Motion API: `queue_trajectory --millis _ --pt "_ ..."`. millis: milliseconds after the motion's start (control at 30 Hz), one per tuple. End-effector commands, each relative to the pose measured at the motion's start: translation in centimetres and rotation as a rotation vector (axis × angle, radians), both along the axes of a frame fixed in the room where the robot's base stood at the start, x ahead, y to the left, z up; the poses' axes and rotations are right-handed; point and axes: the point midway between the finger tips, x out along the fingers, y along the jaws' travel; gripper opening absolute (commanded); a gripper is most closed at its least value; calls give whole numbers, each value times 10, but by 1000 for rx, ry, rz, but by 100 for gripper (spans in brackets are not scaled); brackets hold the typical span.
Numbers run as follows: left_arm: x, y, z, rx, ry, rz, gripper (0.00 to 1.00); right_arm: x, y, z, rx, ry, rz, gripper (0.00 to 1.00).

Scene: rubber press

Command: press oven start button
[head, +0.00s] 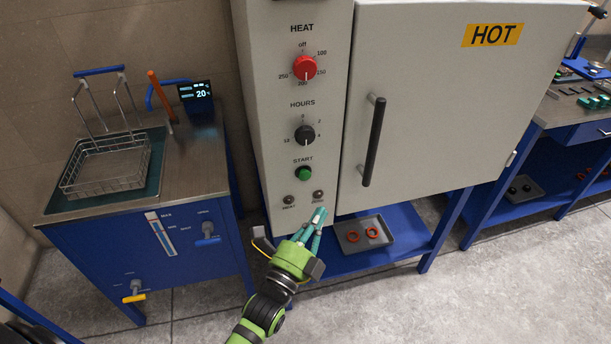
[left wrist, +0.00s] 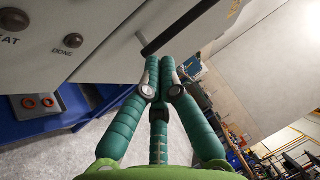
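The oven (head: 430,120) is a large pale grey cabinet. Its green START button (head: 303,173) is on the left panel, below the black HOURS knob (head: 304,135) and the red HEAT knob (head: 305,67). My left gripper (head: 318,216) is below the button and slightly right, near the DONE lamp (head: 318,194), apart from the button. In the left wrist view its teal fingers (left wrist: 160,72) come together at the tips with nothing seen between them. That view shows the DONE lamp (left wrist: 71,38) but not the green button. My right gripper is not in view.
The closed oven door has a black vertical handle (head: 374,141), right of my left gripper. A grey tray (head: 345,235) with red rings sits on the blue shelf below. A blue bath unit (head: 150,265) with a wire basket (head: 105,165) stands left. A workbench (head: 575,112) is right.

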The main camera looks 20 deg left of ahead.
Motion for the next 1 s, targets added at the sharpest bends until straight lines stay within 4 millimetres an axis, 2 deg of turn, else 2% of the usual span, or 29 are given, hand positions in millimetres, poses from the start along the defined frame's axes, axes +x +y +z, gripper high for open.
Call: queue_trajectory --millis 267,700,1000 --pt "9 6 -2 2 0 -1 0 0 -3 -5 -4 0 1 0" --pt "58 39 -3 2 1 -2 0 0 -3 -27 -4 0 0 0" --pt "73 49 -1 -1 1 -1 0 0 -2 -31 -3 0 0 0"
